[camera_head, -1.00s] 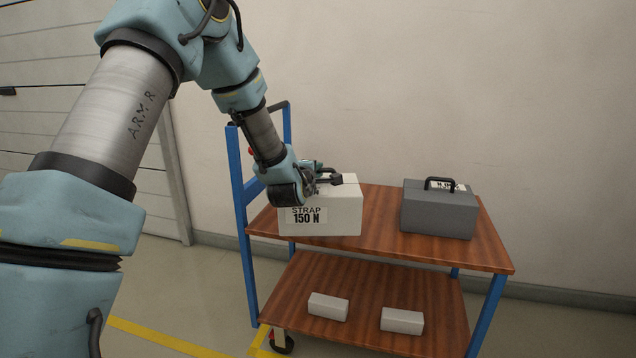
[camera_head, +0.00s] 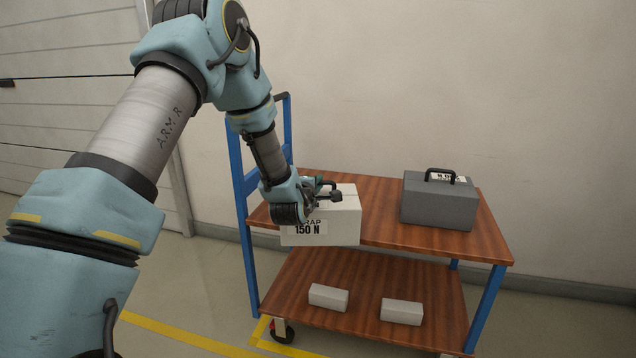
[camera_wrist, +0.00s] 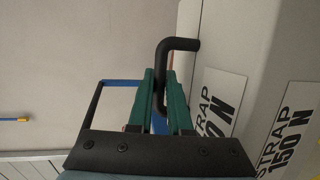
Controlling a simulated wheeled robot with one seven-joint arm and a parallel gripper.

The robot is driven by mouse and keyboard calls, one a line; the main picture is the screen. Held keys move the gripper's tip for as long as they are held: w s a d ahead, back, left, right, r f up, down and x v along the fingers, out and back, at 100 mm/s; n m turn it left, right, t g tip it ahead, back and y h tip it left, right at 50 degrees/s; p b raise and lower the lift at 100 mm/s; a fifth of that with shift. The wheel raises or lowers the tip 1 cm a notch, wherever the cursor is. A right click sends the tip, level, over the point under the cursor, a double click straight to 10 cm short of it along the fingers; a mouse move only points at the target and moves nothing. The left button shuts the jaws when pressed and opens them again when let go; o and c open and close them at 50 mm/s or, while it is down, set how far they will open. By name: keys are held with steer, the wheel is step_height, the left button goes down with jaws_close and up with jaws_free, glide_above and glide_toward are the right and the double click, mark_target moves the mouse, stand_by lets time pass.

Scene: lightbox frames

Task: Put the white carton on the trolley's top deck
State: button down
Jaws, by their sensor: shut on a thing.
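The white carton (camera_head: 335,222) has a "STRAP 150 N" label on its near side. It is at the left part of the trolley's top deck (camera_head: 385,225), where it covers part of the deck's front edge. I cannot tell whether it touches the deck or is held just above or in front of it. My gripper (camera_head: 325,194) is at the carton's top, shut on its black handle. In the wrist view the green fingers (camera_wrist: 161,85) close around the bent handle, with the carton (camera_wrist: 235,45) to the right. The carton's underside is hidden.
A grey case (camera_head: 438,203) with a black handle stands on the deck's right part. Two small pale blocks (camera_head: 328,297) (camera_head: 402,311) lie on the lower shelf (camera_head: 365,285). Blue posts (camera_head: 245,220) rise at the left. Bare deck lies between carton and case.

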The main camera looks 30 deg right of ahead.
steer(key=c, duration=1.3)
jaws_free()
steer(key=shift+f, duration=0.1)
steer(key=o, duration=0.5)
steer(key=shift+c, duration=0.2)
steer(key=shift+r, duration=0.25)
steer(key=v, duration=1.2)
steer(key=shift+b, duration=0.35)
